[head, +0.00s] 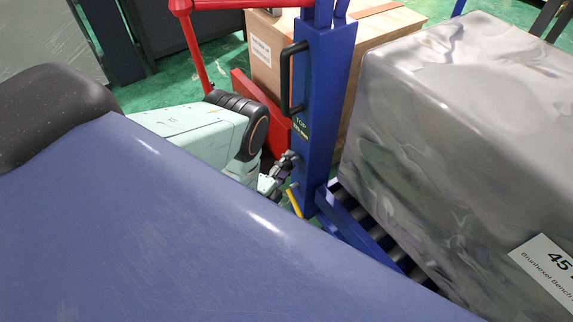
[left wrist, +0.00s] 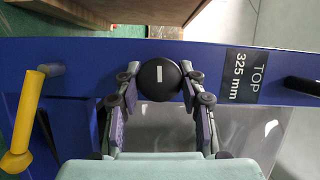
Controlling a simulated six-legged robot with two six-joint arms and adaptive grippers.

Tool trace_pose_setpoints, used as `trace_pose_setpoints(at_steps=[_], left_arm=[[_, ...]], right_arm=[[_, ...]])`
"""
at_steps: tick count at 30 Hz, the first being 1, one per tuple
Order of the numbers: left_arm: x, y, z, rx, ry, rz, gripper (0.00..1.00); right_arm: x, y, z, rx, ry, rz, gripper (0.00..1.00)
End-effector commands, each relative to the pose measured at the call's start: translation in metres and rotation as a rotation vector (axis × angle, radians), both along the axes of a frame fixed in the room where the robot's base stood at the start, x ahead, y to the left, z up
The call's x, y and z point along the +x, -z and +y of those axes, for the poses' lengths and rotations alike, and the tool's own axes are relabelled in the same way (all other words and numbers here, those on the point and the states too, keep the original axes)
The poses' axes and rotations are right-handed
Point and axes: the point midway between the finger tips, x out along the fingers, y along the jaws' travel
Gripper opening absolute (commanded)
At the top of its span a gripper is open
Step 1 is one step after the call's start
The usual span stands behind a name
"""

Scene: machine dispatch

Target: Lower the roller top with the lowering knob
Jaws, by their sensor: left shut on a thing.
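The lowering knob (left wrist: 160,75) is black and round with a white mark, on the side of the blue column (head: 325,85). My left gripper (left wrist: 160,100) has its two fingers on either side of the knob and is shut on it. In the head view my left gripper (head: 283,172) is at the column's lower part, and the knob is mostly hidden there. A label (left wrist: 246,75) on the column reads "TOP 325 mm". The roller top (head: 372,228) shows dark rollers in a blue frame under a wrapped load (head: 450,120). My right gripper is not in view.
A yellow-gripped lever (head: 294,202) sits just below the gripper; it also shows in the left wrist view (left wrist: 22,120). A black handle (head: 286,78) is higher on the column. A cardboard box (head: 268,55) and a red frame (head: 200,60) stand behind. My own blue body covers the lower left.

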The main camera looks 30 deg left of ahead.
Motion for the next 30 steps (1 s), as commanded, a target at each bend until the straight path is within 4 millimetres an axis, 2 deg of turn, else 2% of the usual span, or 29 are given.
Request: trace_pose_setpoints(at_steps=[9,22,23,30], left_arm=[[0.0026,-0.0013,-0.0033,0.07,0.008,-0.036,0.09],[0.0027,-0.0015,-0.0035,0.077,0.009,-0.038,0.08],[0.0027,-0.0015,-0.0035,0.077,0.009,-0.038,0.41],[0.0015,-0.0006,-0.002,0.077,0.005,-0.035,0.61]], right_arm=[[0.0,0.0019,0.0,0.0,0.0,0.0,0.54],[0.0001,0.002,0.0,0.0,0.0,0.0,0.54],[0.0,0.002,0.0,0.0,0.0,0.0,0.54],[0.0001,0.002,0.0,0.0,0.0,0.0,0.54]])
